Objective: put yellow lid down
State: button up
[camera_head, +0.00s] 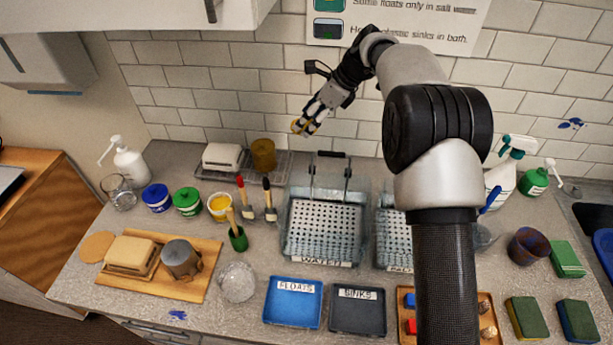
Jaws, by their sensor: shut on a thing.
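My gripper (303,124) is raised above the back of the counter, in front of the tiled wall. It is shut on the yellow lid (296,127), which shows only as a small yellow patch at the fingertips. A pot with yellow contents (219,204) stands open on the counter, below and to the left of my gripper. The blue-lidded pot (157,196) and green-lidded pot (187,201) stand to its left, both closed.
Red and black brushes (244,200) stand right of the yellow pot. A clear tank (322,230) with a perforated tray stands mid-counter. An amber jar (263,154) and white block (222,156) stand behind. Blue FLOATS (293,304) and dark SINKS (357,312) trays lie in front.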

notch_tip(320, 180, down, 20)
jog(key=b, duration=0.6)
jog(key=shift+w+r, duration=0.1)
jog(key=shift+r, duration=0.05)
jog(key=shift+f, duration=0.65)
jog(key=o, duration=0.8)
jog(key=shift+r, duration=0.15)
jog(key=shift+r, duration=0.35)
jog(key=p+v, duration=0.4)
jog(key=v, duration=0.8)
jog(key=shift+r, duration=0.1)
